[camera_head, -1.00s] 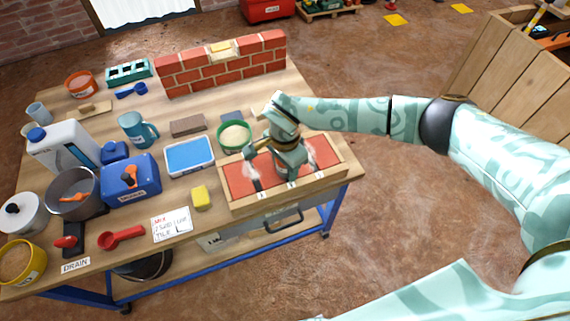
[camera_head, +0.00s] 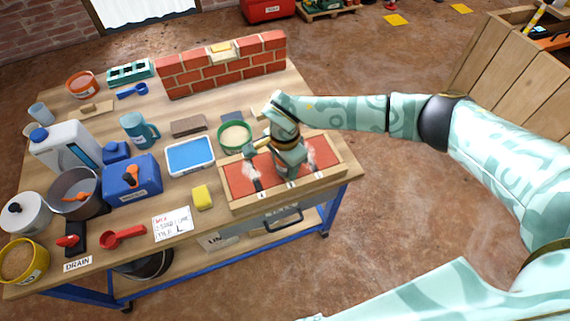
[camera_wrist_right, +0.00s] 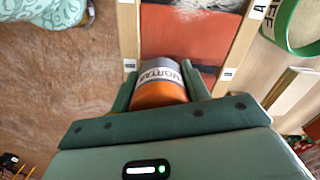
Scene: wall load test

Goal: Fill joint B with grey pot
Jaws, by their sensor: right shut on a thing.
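My right gripper (camera_head: 289,166) is over the wooden-framed red tile panel (camera_head: 330,178) at the table's right front corner. In the right wrist view, the gripper (camera_wrist_right: 168,82) is shut on a pot (camera_wrist_right: 158,94) with an orange body, a grey band and a "MORTAR" label. The panel (camera_wrist_right: 188,22) shows beyond the pot there, with small lettered tags on its frame. In the head view a dark strip crosses the panel left of the gripper, and pale smudges lie on both sides. The gripper hides the panel's middle and the pot there. My left gripper is not in view.
A green tub (camera_head: 235,137) stands just behind the panel. A blue tray (camera_head: 190,155) and yellow sponge (camera_head: 203,197) lie left of it. A small brick wall (camera_head: 225,66) stands at the back. Containers and tools crowd the table's left side.

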